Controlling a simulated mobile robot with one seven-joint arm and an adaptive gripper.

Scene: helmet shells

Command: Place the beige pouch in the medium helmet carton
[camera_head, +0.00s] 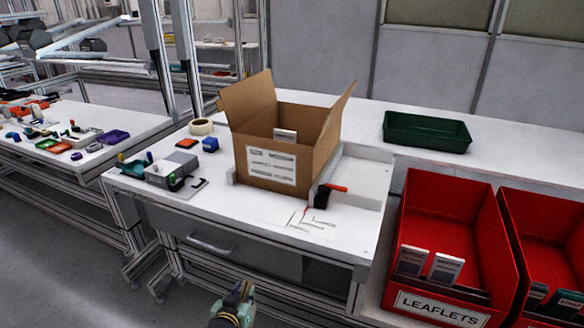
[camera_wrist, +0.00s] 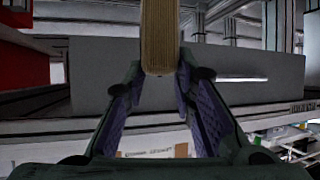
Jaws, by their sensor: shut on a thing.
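The beige pouch (camera_wrist: 160,38) shows edge-on at the top middle of the wrist view, between the fingertips of my gripper (camera_wrist: 160,80). The gripper is shut on it; its far end is cut off by the frame. In the head view my gripper (camera_head: 236,300) is low at the bottom middle, in front of the bench and well short of the carton; the pouch is hard to make out there. The open cardboard carton (camera_head: 260,143) stands on the bench with flaps raised and a white label on its front. A small pale item (camera_head: 285,135) shows inside; the carton's floor is hidden.
A red-and-black tool (camera_head: 324,195) lies by the carton's right front corner. Tape (camera_head: 201,127), a grey tray (camera_head: 172,170) and small parts are left of it. A green tray (camera_head: 426,132) sits behind right. Red leaflet bins (camera_head: 472,225) stand at the right. A drawer handle (camera_head: 212,245) juts from the bench front.

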